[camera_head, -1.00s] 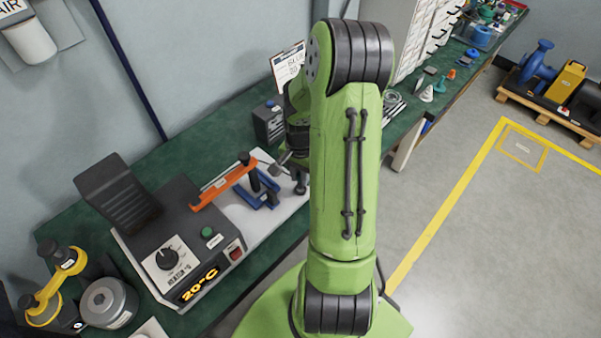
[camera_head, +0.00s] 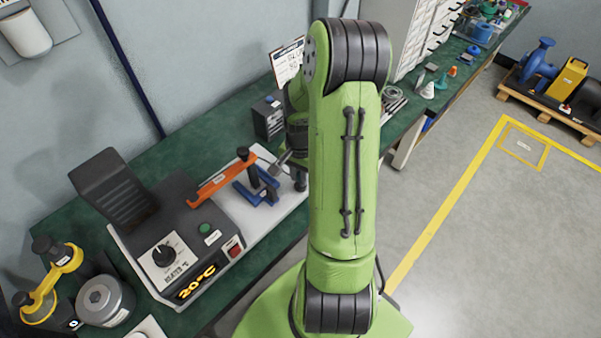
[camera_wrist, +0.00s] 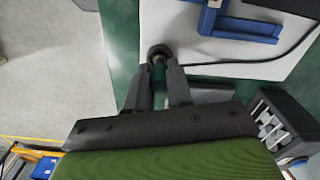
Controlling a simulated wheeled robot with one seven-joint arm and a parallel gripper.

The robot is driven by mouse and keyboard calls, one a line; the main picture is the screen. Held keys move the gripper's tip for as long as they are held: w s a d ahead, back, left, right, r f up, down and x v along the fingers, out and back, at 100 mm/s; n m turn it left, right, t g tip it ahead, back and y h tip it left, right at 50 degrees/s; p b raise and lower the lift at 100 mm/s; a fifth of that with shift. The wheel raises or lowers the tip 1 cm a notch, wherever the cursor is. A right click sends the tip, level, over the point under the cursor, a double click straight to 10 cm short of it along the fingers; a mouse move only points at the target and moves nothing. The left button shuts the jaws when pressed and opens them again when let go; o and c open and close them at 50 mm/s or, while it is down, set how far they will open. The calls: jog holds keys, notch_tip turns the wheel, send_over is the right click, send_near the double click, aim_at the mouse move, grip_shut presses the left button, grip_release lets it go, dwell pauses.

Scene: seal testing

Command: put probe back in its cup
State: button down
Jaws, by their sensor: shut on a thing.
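My gripper (camera_wrist: 158,88) is shut on a small, dark piece that looks like the probe, mostly hidden between the fingertips. A dark round ring, seemingly the cup (camera_wrist: 158,51), shows at the edge of the white board, right at the fingertips. I cannot tell whether the probe is inside it or just above it. A black cable (camera_wrist: 245,61) runs from near the fingertips to the right across the board. In the head view my gripper (camera_head: 283,160) is partly hidden by my green arm, beside a dark upright post (camera_head: 299,181).
The white board (camera_head: 262,222) carries a blue stand (camera_head: 262,190) and an orange bar (camera_head: 222,184). A heater box (camera_head: 165,250) reading 20°C stands left, near a yellow-handled tool (camera_head: 52,282). A dark box (camera_head: 268,118) stands behind.

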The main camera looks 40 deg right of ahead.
jog(key=shift+f, duration=0.15)
jog(key=c, duration=0.9)
grip_release()
notch_tip(320, 180, up, 8)
jog(key=p, duration=0.6)
